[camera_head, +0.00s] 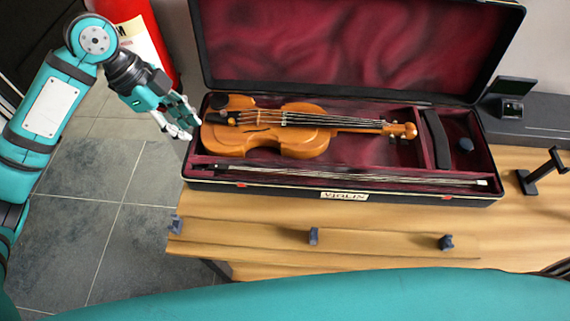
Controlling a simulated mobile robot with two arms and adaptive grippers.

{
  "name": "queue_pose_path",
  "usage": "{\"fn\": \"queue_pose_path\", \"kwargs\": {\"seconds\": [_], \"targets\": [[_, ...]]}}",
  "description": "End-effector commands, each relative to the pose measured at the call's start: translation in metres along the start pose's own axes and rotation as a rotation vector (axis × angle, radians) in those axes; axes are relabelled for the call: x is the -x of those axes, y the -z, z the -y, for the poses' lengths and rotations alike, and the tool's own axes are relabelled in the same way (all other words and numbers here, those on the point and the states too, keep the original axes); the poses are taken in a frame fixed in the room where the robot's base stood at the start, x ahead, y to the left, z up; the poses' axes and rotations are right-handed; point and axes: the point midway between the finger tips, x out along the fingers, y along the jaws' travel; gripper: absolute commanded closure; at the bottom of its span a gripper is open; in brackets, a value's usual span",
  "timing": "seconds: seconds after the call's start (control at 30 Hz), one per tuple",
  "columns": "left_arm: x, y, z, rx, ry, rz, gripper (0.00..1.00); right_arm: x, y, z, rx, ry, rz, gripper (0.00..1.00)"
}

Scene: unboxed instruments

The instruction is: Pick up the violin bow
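The violin bow (340,177) lies lengthwise in the front compartment of an open violin case (260,187). It is long and thin, and its pale hair reaches a light end at the right. An orange-brown violin (300,144) lies in the case behind the bow. My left gripper (184,128) is beyond the case's left end, close to the violin's body in the picture and apart from the bow. I see nothing held in it, but its finger opening is too small to judge. My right gripper is not in view.
The raised lid (355,45) stands behind the case. Small dark blocks (313,236) sit along a wooden strip in front of it. A dark stand (541,172) is on the table (500,225) at right. A red cylinder (125,10) is behind my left arm.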

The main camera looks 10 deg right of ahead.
Motion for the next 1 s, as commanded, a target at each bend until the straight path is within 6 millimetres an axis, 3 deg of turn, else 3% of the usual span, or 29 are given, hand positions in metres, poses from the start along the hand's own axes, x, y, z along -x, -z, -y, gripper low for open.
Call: {"fn": "queue_pose_path", "kwargs": {"seconds": [0.1,0.23,0.4,0.63,1.0], "targets": [[-0.028,0.001,-0.001,0.000,-0.005,-0.001,0.79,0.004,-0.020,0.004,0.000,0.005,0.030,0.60],[-0.057,0.001,-0.001,0.001,-0.005,-0.002,0.79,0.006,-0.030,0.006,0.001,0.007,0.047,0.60],[-0.085,0.001,-0.001,0.002,-0.002,-0.002,0.79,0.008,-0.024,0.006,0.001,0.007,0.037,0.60],[-0.102,0.001,-0.001,0.000,-0.001,-0.001,0.79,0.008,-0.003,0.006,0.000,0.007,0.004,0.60],[-0.148,-0.002,-0.002,0.000,0.001,0.000,0.79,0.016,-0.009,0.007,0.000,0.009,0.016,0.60]]}}
